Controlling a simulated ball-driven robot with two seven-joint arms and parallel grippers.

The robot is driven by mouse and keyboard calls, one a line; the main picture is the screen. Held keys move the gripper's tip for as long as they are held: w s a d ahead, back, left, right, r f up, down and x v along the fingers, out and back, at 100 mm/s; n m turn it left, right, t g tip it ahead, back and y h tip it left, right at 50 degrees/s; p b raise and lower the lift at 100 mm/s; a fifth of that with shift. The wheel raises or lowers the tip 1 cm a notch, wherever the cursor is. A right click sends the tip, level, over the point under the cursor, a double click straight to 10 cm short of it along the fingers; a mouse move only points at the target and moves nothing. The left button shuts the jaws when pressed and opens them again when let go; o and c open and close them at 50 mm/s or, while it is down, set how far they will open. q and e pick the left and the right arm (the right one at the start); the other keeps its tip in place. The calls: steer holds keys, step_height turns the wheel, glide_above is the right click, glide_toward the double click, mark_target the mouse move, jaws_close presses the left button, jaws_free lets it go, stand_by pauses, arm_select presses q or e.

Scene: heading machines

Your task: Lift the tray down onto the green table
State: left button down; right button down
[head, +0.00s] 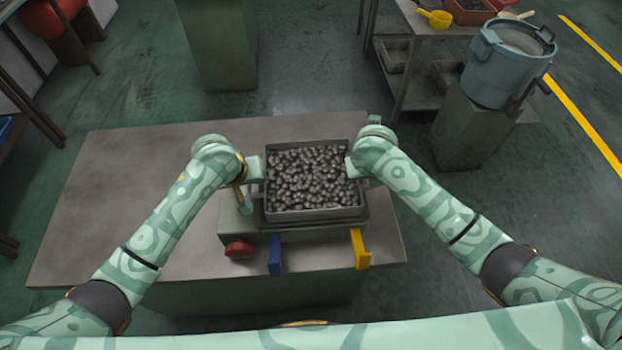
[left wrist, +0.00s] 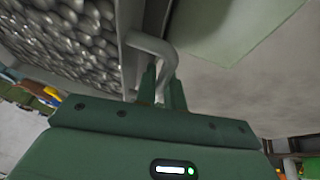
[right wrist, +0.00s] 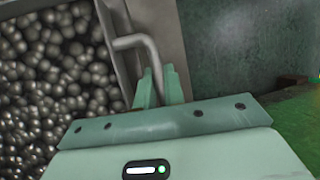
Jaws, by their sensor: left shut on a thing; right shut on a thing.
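A grey rectangular tray (head: 315,213) full of dark shiny lumps is above a grey machine block (head: 300,232); I cannot tell whether the two touch. My left gripper (head: 257,169) is at the tray's left side, shut on its bent bar handle, seen in the left wrist view (left wrist: 160,47). My right gripper (head: 351,167) is at the right side, shut on the other handle, seen in the right wrist view (right wrist: 140,42). The tray looks about level. The table (head: 130,190) under the block has a grey-brown top and a greenish front.
A red knob (head: 239,250), a blue lever (head: 275,256) and a yellow lever (head: 360,250) stick out at the block's front. The tabletop's left part is bare. Behind stand a green pedestal (head: 218,45), a blue-grey pot (head: 505,65) and a shelf with a yellow scoop (head: 436,18).

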arm_select(q)
steer(key=shift+w+r, duration=0.1)
steer(key=shift+r, duration=0.05)
arm_select(e)
steer(key=shift+w+r, duration=0.1)
steer(key=shift+r, duration=0.05)
